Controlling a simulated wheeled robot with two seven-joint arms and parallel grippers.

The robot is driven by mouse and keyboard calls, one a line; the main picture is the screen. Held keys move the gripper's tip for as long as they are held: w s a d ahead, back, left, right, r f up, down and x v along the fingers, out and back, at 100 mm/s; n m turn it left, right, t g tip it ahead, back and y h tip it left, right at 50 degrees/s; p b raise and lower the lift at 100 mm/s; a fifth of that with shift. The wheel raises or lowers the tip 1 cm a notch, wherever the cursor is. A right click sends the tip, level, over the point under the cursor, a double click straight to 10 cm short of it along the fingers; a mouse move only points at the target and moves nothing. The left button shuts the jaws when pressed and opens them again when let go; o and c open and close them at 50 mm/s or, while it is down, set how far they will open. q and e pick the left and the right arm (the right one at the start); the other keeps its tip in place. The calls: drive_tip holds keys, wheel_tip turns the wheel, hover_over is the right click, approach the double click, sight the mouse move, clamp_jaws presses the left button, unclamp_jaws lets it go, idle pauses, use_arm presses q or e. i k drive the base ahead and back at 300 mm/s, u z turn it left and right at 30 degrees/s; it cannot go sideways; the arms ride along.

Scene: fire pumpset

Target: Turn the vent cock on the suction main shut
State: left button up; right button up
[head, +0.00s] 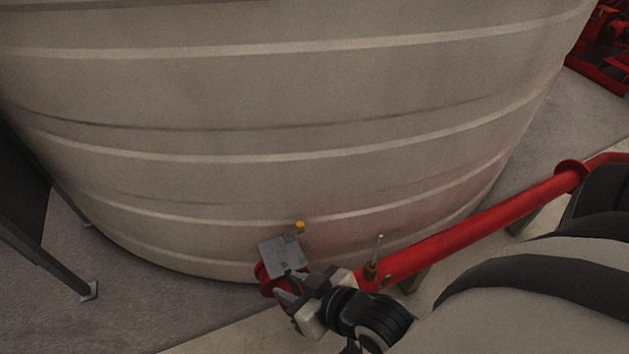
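The suction main (470,230) is a red pipe running from the tank's foot up to the right. A small brass vent cock (370,271) stands on top of it, with a thin pale lever (379,246) pointing almost straight up. My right gripper (286,287) is left of the cock, near the pipe's tank end. Its two fingers are apart, with nothing visible between them. It is clear of the cock in the picture; its depth relative to the pipe is hard to tell. My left gripper is not in view.
A large beige ribbed tank (270,100) fills the back. A dark framed stand (40,240) is at left. Red machinery (605,50) is far right.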

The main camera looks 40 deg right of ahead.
sight(387, 278)
drive_tip(key=u, duration=2.5)
drive_tip(key=k, duration=2.95)
drive_tip(key=z, duration=0.9)
drive_tip(key=i, duration=0.5)
drive_tip(key=z, duration=0.15)
